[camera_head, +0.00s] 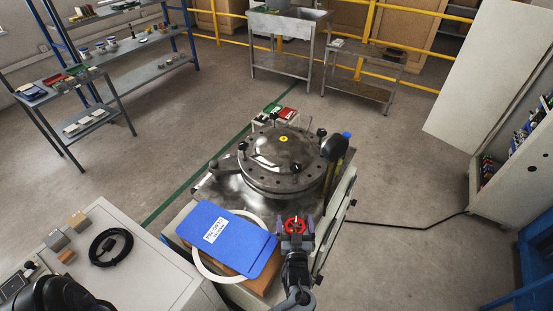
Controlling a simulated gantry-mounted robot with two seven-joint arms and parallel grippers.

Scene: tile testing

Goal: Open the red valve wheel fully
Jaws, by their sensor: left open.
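The red valve wheel (294,225) is small and sits at the front right of the machine, below the round metal lid (283,158). The near edge of the wheel is partly hidden by the gripper.
A white cabinet (150,270) with a black cable coil (111,246) stands at the lower left. A black knob (333,148) rises behind the wheel. Floor to the right is mostly clear.

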